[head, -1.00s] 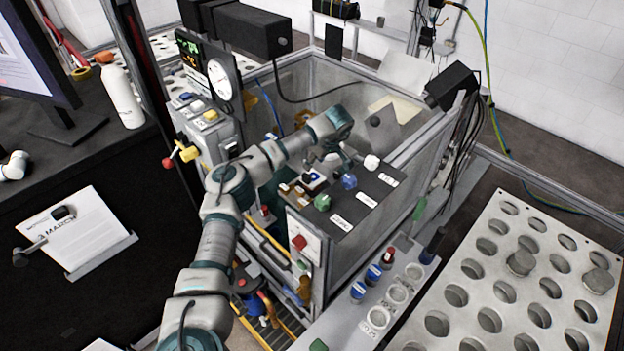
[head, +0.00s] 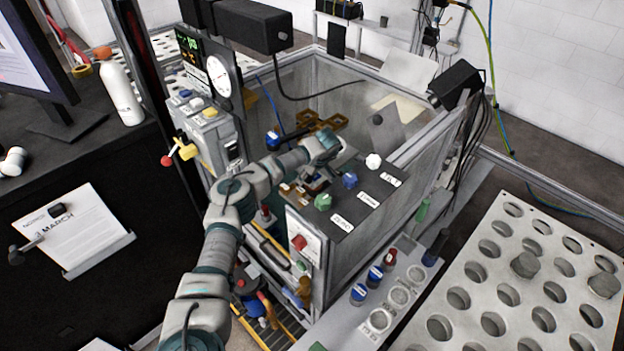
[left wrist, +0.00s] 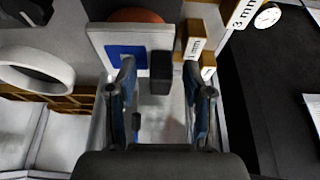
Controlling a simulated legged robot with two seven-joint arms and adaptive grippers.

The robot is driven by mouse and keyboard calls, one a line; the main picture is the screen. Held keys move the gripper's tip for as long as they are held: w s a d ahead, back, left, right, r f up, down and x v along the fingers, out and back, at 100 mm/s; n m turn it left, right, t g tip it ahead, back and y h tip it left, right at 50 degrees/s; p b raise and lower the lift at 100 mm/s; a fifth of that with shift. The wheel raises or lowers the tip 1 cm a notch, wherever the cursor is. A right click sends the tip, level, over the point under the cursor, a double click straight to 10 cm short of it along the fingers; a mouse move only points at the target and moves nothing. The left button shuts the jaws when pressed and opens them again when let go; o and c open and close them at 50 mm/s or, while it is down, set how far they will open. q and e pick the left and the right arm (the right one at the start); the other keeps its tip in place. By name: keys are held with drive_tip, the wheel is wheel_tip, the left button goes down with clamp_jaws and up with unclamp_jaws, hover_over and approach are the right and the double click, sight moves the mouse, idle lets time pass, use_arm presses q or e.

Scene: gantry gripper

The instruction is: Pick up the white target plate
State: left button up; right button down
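The white target plate (left wrist: 112,36) with a blue square shows at the top of the left wrist view, next to a small black block. My left gripper (left wrist: 160,72) is open, its two fingers apart. The left fingertip overlaps the plate's lower edge in the picture; I cannot tell whether it touches. In the head view my left gripper (head: 318,174) is low over the dark labelled panel top (head: 352,212) and hides most of the plate area. My right gripper is not in view.
Wooden blocks marked in mm (left wrist: 196,38) stand just right of the plate. Green (head: 323,201), blue (head: 349,180) and white (head: 373,161) knobs stand on the panel top. A gauge (head: 218,76) is at the left. A perforated plate (head: 515,290) lies at the right.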

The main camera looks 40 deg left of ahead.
use_arm(q)
clamp_jaws()
